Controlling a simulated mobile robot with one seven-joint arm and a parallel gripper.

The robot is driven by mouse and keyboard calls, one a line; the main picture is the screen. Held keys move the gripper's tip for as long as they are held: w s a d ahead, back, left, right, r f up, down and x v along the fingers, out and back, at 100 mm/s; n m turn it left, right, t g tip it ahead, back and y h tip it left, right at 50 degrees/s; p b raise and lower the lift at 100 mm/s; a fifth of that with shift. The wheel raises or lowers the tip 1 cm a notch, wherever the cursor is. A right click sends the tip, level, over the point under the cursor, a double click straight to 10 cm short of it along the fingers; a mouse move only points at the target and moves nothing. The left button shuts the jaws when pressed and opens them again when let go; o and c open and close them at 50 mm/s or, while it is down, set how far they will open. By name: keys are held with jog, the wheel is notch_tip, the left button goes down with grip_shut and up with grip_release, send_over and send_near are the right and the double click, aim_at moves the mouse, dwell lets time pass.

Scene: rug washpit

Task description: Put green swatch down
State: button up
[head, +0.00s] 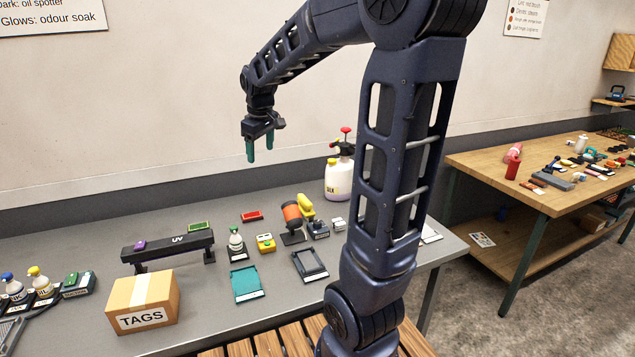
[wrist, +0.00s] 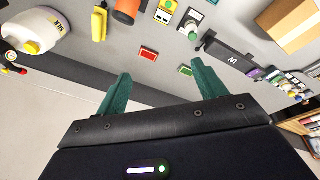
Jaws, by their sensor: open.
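My gripper (head: 260,150) hangs high above the back of the grey table, pointing down. Its teal fingers are apart and nothing is between them, as the wrist view (wrist: 160,88) also shows. I cannot tell whether that is a swatch.
A red flat piece (head: 252,216) lies right of the green one. A TAGS box (head: 143,302), spray bottles (head: 40,283), a pump sprayer (head: 340,172) and an orange-headed tool (head: 292,217) stand around. The table's back strip is mostly clear.

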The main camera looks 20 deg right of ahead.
jog(key=s+d+f+m+t, duration=0.1)
jog(key=s+d+m, duration=0.2)
jog(key=s, duration=0.8)
jog(key=s+d+f+m+t, duration=0.1)
jog(key=s+d+m, duration=0.3)
jog(key=s, duration=0.8)
jog(key=shift+s+d+m, duration=0.15)
jog(key=shift+d+m, duration=0.15)
jog(key=shift+d, duration=0.45)
